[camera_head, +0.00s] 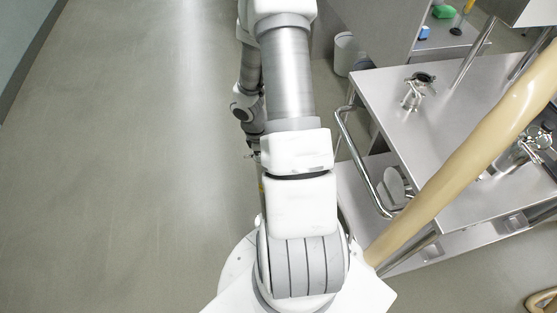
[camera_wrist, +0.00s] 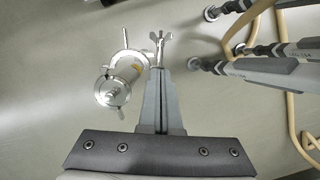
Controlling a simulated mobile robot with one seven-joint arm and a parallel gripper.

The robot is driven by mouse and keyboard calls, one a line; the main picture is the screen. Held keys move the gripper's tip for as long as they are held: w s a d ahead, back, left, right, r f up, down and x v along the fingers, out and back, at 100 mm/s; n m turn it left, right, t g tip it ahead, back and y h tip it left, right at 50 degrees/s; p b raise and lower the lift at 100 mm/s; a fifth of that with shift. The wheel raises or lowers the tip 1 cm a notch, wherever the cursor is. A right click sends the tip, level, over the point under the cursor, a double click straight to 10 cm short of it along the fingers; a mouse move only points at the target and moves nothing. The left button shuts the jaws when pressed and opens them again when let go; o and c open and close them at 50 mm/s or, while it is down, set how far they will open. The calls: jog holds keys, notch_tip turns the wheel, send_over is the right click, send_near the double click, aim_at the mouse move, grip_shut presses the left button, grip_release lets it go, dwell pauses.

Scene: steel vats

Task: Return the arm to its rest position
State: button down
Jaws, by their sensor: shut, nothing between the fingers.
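My arm (camera_head: 290,85) reaches up the middle of the head view, away from my white base, and its far part bends down on the left side. My gripper (camera_wrist: 160,72) points up the wrist view, its two grey fingers together with nothing between them. A steel clamp fitting (camera_wrist: 128,65) with a round flanged end lies just left of the fingertips in that view. A wing nut (camera_wrist: 163,38) shows just beyond the tips; I cannot tell whether it touches them. In the head view the gripper is largely hidden by the arm.
A steel table (camera_head: 440,175) with a side rail stands right of my arm, with a small steel fitting (camera_head: 412,92) on it. A thick tan hose (camera_head: 460,150) crosses in front. Floor at left is clear.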

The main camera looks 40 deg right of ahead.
jog(key=p+v, duration=0.1)
jog(key=v, duration=0.2)
jog(key=shift+p, duration=0.3)
jog(key=w+a+r+m+t+p, duration=0.15)
jog(key=a+r, duration=0.35)
jog(key=r, duration=0.5)
jog(key=w+a+r+m+t, duration=0.1)
jog(key=w+a+r+t, duration=0.2)
jog(key=r, duration=0.8)
jog(key=w+a+r+m+p, duration=0.1)
jog(key=w+a+r+m, duration=0.1)
jog(key=a+r, duration=0.6)
jog(key=s+a+r+m+t+p, duration=0.1)
jog(key=s+a+r, duration=0.1)
jog(key=r, duration=0.3)
jog(key=s+a+r+t+p, duration=0.1)
jog(key=s+a+r, duration=0.15)
jog(key=r, duration=0.35)
jog(key=s+r+m+t+y, duration=0.1)
jog(key=s+r+m, duration=0.1)
jog(key=s, duration=0.6)
jog(key=shift+s+y+p, duration=0.3)
jog(key=shift+y, duration=0.1)
